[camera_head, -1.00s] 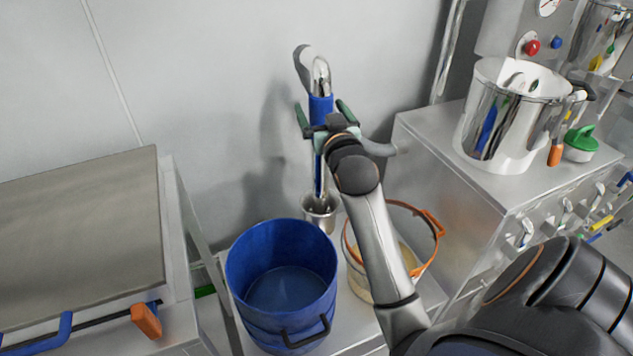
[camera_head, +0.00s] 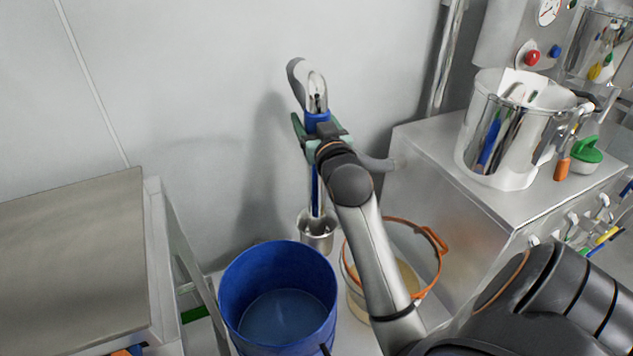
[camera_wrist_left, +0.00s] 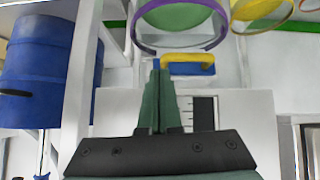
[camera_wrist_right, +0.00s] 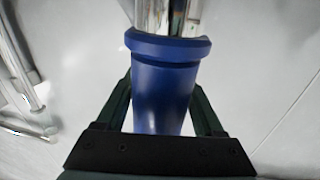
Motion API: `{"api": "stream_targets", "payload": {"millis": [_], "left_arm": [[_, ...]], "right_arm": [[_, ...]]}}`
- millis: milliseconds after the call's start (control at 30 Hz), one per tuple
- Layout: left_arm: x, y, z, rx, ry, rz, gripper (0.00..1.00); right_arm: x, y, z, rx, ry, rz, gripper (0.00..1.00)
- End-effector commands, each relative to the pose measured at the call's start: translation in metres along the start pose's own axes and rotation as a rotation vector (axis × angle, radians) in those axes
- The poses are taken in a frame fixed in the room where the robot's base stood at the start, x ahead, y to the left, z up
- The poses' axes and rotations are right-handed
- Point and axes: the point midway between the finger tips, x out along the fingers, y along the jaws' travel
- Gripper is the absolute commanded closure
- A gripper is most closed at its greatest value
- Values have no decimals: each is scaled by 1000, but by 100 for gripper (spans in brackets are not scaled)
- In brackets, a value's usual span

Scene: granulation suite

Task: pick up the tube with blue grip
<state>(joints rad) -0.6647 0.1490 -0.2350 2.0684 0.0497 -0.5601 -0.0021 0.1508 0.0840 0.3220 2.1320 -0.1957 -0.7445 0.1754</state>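The tube (camera_head: 315,195) is a long upright metal pipe with a bent top and a blue grip (camera_head: 316,117). Its lower end stands in a small metal cup (camera_head: 317,236) by the wall. My right gripper (camera_head: 318,128) is at the blue grip, with one green finger on each side. In the right wrist view the blue grip (camera_wrist_right: 163,95) fills the middle between the fingers, and narrow gaps show beside it near the finger bases. The far fingertips are partly hidden by the grip. My left gripper (camera_wrist_left: 160,100) is shut and empty, away from the tube.
A blue bucket (camera_head: 240,290) and a clear container with an orange rim (camera_head: 425,292) stand in front of the cup. A steel cabinet (camera_head: 440,175) at right carries a metal pot (camera_head: 480,150) with tools. A steel-topped table (camera_head: 75,255) is at left.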

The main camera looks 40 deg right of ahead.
Motion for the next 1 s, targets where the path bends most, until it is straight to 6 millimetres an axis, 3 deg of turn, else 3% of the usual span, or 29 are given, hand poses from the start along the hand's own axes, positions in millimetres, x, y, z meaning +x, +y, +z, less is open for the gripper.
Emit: {"api": "stream_targets", "payload": {"millis": [67, 600, 1000], "left_arm": [[0, 0, 0, 0, -1, 0, 100], [1, 0, -1, 1, 4, 0, 100], [2, 0, -6, 3, 12, 0, 100]], "right_arm": [[0, 0, 0, 0, 0, 0, 40], [0, 0, 0, 0, 0, 0, 100], [0, 0, -2, 1, 6, 0, 100]]}}
